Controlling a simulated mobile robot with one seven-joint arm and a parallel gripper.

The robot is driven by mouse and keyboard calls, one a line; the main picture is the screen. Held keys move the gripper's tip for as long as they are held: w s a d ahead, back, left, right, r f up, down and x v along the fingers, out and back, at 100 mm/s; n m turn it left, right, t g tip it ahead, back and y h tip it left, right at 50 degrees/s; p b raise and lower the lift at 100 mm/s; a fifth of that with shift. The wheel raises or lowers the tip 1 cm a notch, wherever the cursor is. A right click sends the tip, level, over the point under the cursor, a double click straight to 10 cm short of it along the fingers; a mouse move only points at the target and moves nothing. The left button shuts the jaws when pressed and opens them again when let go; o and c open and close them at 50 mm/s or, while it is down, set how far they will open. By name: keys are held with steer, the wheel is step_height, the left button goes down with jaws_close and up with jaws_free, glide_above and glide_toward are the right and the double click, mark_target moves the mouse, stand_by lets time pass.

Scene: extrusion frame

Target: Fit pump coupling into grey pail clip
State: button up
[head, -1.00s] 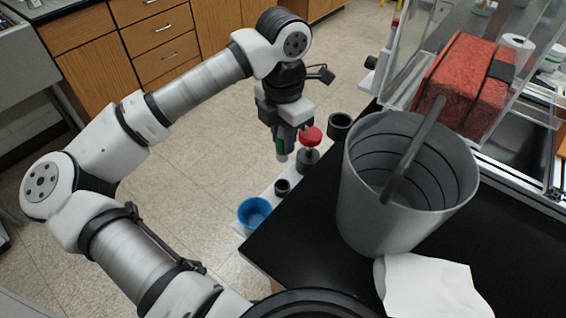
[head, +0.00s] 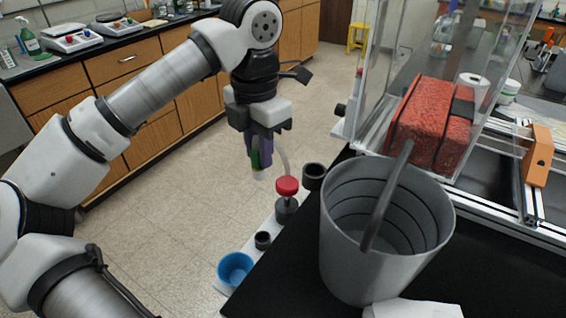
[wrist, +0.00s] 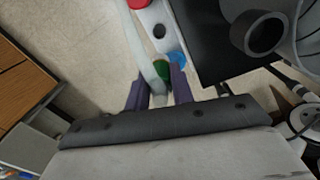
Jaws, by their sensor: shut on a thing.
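My gripper (head: 260,160) is shut on the pump coupling (head: 260,175), a small piece with a green part and a pale end. A pale curved tube (head: 285,157) shows beside it. In the wrist view the coupling (wrist: 161,71) sits between the purple fingers (wrist: 160,93), partly hidden by them. The grey pail (head: 340,240) stands on the black bench top. A dark open ring, seemingly the pail clip (head: 313,177), is at the pail's left side and shows in the wrist view (wrist: 262,35). My gripper is left of the ring, apart from it.
A white strip (head: 250,262) along the bench edge carries a red-topped grey holder (head: 287,187), a small black ring (head: 263,240) and a blue cup (head: 235,268). A clear panel with a red block (head: 425,125) stands behind.

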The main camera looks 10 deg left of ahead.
steer(key=s+d+r+m+p, duration=0.2)
steer(key=d+r+p, duration=0.25)
steer(key=r, duration=0.75)
steer(key=s+d+r+m+p, duration=0.25)
steer(key=d+r, duration=0.25)
steer(key=r, duration=0.7)
steer(key=shift+w+d+f+b, duration=0.15)
steer(key=shift+f+b, duration=0.3)
steer(key=shift+f, duration=2.85)
steer(key=shift+w+d+f+b, duration=0.1)
steer(key=shift+f+b, duration=0.4)
steer(key=shift+f, duration=2.75)
steer(key=shift+w+d+f+b, duration=0.15)
steer(key=shift+f+b, duration=0.3)
steer(key=shift+f, duration=2.85)
steer(key=shift+f, duration=0.1)
steer(key=shift+f+b, duration=0.15)
steer(key=shift+b, duration=0.15)
steer(key=o, duration=1)
steer(key=shift+a+r, duration=0.1)
steer(key=shift+r, duration=0.15)
